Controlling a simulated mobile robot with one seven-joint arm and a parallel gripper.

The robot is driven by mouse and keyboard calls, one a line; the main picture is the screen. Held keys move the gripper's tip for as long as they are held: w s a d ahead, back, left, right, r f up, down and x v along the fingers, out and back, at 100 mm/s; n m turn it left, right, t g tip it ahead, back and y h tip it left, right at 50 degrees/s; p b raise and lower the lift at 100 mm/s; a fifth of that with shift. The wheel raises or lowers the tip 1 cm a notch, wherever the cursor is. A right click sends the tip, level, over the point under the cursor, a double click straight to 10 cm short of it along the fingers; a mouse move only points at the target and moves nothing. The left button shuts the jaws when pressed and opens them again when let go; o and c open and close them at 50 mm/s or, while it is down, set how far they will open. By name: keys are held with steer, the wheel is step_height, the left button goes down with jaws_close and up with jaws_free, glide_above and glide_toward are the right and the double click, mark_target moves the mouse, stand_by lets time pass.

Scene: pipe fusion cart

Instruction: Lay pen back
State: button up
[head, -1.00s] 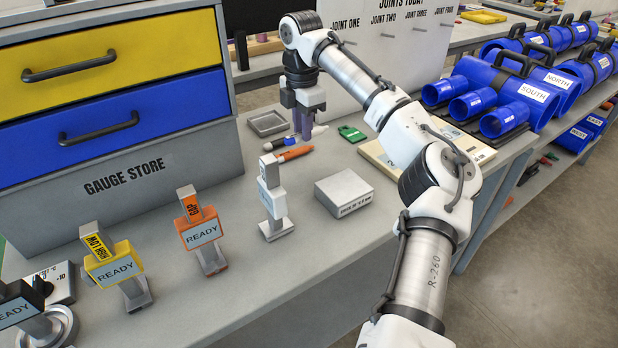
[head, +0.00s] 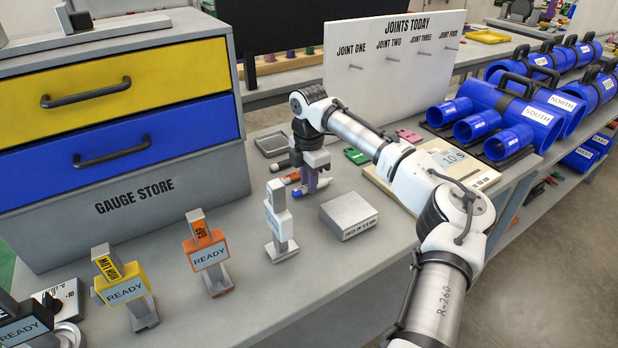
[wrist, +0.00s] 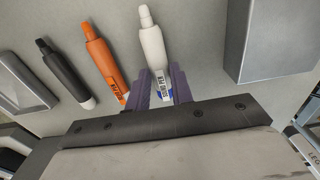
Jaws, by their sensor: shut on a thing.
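My gripper (head: 311,183) is low over the bench and points down. In the wrist view its two purple fingers (wrist: 161,88) are shut on the white pen (wrist: 152,45), around its labelled, blue-ended part. The white pen also shows in the head view (head: 324,183), lying level at bench height; I cannot tell if it touches the top. The orange pen (wrist: 104,58) lies beside it, to the left in the wrist view, and the black pen (wrist: 67,72) lies beyond that. The three are roughly side by side. The fingers partly hide the white pen in the head view.
A grey block (head: 348,215) stands close to the right of the pens. A white upright gauge (head: 279,218) stands in front. A shallow grey tray (head: 271,144) lies behind, with a green tag (head: 356,156) to the right. The gauge store drawers (head: 130,140) are at left.

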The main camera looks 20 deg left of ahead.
steer(key=shift+f, duration=0.35)
steer(key=o, duration=0.9)
steer(key=shift+o, duration=0.2)
steer(key=shift+f, duration=0.1)
